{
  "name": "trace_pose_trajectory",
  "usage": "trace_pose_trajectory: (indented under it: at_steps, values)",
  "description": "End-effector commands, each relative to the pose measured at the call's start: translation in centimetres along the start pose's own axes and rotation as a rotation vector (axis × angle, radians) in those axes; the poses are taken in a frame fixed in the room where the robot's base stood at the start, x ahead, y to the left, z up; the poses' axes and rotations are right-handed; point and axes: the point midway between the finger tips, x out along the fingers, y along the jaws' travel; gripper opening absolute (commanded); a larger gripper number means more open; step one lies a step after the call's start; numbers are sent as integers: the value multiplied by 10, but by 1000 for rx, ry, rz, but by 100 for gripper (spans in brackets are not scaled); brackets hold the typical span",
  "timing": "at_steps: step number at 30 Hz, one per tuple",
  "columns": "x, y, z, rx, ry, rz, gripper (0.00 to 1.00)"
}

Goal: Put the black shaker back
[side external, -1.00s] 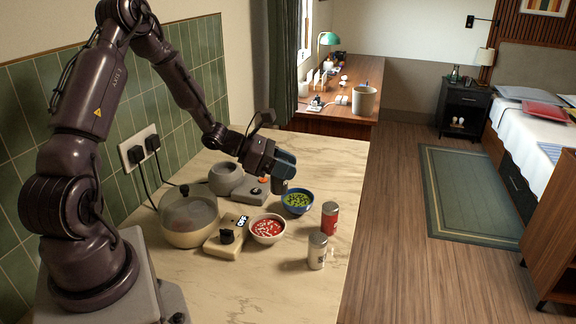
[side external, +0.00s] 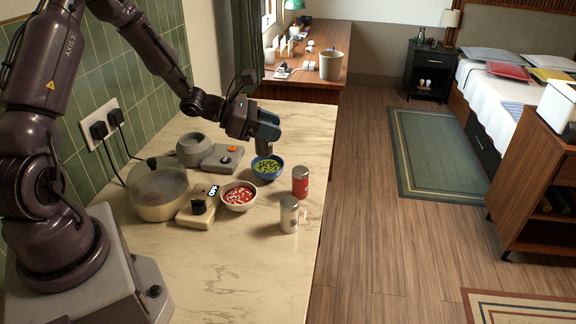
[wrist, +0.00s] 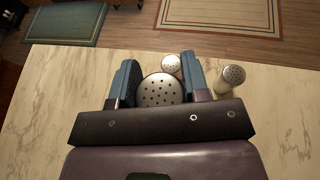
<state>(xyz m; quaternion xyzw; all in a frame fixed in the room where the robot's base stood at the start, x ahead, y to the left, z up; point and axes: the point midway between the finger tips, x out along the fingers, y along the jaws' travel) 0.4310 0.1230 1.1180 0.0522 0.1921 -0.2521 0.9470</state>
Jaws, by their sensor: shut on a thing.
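The black shaker (side external: 264,146) is dark-bodied and upright in my gripper (side external: 267,133). In the wrist view its round, perforated metal lid (wrist: 160,90) shows between the two blue fingers, which are shut on it. In the side view it is just behind the blue bowl of green pieces (side external: 267,167), overlapping its back edge. I cannot tell how far its base is above the counter. A red shaker (side external: 300,182) and a silver-white shaker (side external: 289,215) stand upright near the counter's right edge. Both perforated tops also show beyond the fingers in the wrist view.
The front counter (side external: 240,275) is clear.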

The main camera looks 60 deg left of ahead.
Motion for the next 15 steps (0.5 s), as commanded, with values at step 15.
trace_pose_trajectory:
  at_steps: [15]
  values:
    - [85, 62, -6, 0, 0, 1, 17]
